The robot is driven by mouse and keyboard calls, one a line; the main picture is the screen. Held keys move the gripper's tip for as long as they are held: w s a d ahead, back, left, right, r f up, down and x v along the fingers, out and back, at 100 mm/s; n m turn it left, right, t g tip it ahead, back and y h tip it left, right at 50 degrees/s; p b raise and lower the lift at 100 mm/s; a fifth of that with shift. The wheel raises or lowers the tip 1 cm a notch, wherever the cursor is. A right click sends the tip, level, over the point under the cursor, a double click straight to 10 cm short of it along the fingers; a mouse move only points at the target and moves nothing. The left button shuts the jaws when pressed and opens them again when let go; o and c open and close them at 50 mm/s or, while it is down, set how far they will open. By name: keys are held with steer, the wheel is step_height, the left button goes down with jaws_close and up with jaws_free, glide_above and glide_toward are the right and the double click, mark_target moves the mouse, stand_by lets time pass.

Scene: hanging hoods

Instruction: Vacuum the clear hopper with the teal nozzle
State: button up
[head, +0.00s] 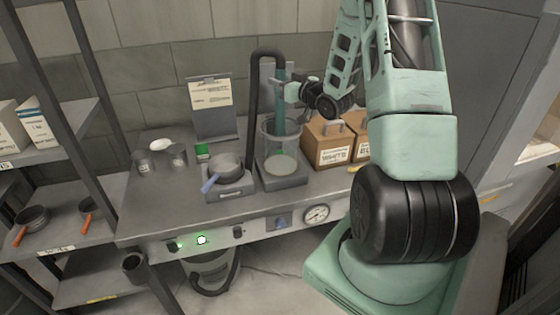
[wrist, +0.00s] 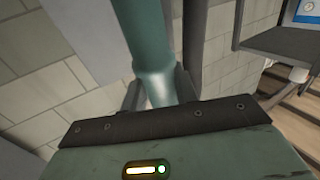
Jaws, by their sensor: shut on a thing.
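The teal nozzle (head: 281,98) is an upright tube in the head view. My gripper (head: 287,92) is shut on its upper part. In the wrist view the nozzle (wrist: 150,50) runs between the two dark fingers of my gripper (wrist: 160,88). The nozzle's lower part is within the outline of the clear hopper (head: 267,138); its exact tip height is hard to tell. The hopper is a see-through cylinder on a grey base (head: 284,182). A pale round patch (head: 281,165) shows at its bottom.
A black hose (head: 255,105) arches beside the nozzle. Cardboard boxes (head: 328,145) stand right of the hopper. A pan (head: 226,168) on a stand (head: 231,188) is to its left. A clipboard sign (head: 213,108) stands behind.

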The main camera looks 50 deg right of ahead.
steer(key=shift+r+p, duration=2.4)
steer(key=shift+r, duration=1.9)
